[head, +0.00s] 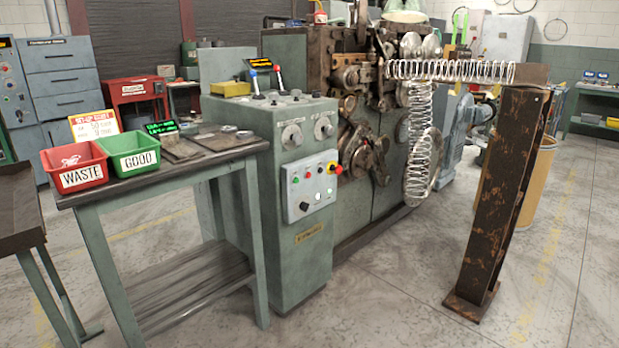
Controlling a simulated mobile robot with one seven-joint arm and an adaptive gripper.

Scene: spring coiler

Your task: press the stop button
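A light grey control panel (310,186) is on the front of the green console (286,228). It carries a small green button (295,180), a small red button (308,174) and a larger red knob (335,167) on a yellow base at its right end. Dark knobs sit lower on the panel. Any lettering on it is too small to read, so I cannot tell from labels which red control is the stop button. Nothing covers the panel. My gripper is not in view.
A workbench (222,158) with a red WASTE bin (80,178) and green GOOD bin (139,163) stands left of the console. The coiler (375,205) with coiled springs is behind and right. A rusty post (498,190) stands right. The floor before the console is clear.

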